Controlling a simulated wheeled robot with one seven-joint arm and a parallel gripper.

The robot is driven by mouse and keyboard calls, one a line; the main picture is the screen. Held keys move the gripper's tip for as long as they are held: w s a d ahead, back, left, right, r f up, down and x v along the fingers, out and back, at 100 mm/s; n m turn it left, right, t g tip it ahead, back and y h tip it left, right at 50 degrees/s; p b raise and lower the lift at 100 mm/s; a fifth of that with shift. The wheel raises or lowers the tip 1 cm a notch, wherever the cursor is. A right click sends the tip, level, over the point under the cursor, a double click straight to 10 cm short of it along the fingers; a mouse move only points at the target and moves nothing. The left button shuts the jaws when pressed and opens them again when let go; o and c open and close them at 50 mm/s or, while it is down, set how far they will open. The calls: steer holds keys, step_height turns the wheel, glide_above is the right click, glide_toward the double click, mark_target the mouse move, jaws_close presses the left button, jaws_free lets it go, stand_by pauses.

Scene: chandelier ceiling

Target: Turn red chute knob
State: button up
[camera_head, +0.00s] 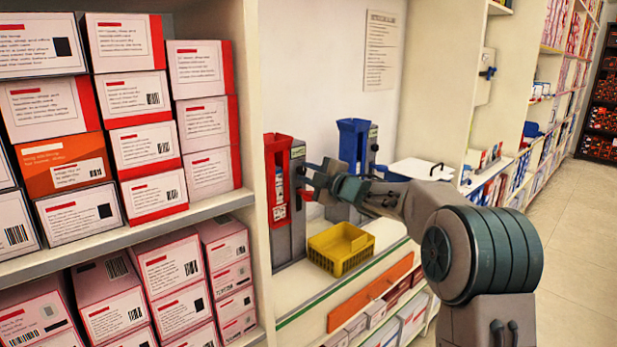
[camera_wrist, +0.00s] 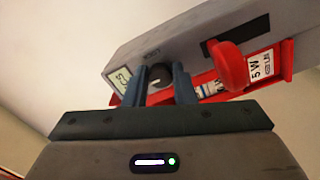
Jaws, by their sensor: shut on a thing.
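The red chute (camera_head: 277,165) stands upright on a grey dispenser body (camera_head: 293,235) on the shelf counter. In the wrist view the red chute (camera_wrist: 283,75) lies along the grey body (camera_wrist: 190,35), beside a small display (camera_wrist: 121,78). The dark round knob (camera_wrist: 160,76) sits next to this display. My gripper (camera_wrist: 161,72) has one finger on each side of the knob and is shut on it. In the head view my gripper (camera_head: 309,182) reaches the upper part of the dispenser from the right. The knob is hidden there.
A blue chute (camera_head: 353,142) on a similar dispenser stands behind my arm. A yellow crate (camera_head: 335,262) sits on the counter below my gripper. Shelves with red and white boxes (camera_head: 135,95) stand close on the left. A white panel post (camera_head: 258,150) borders the dispenser.

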stand_by(0.3)
steer(key=o, duration=1)
steer(key=b+v, duration=0.1)
steer(key=v, duration=1.3)
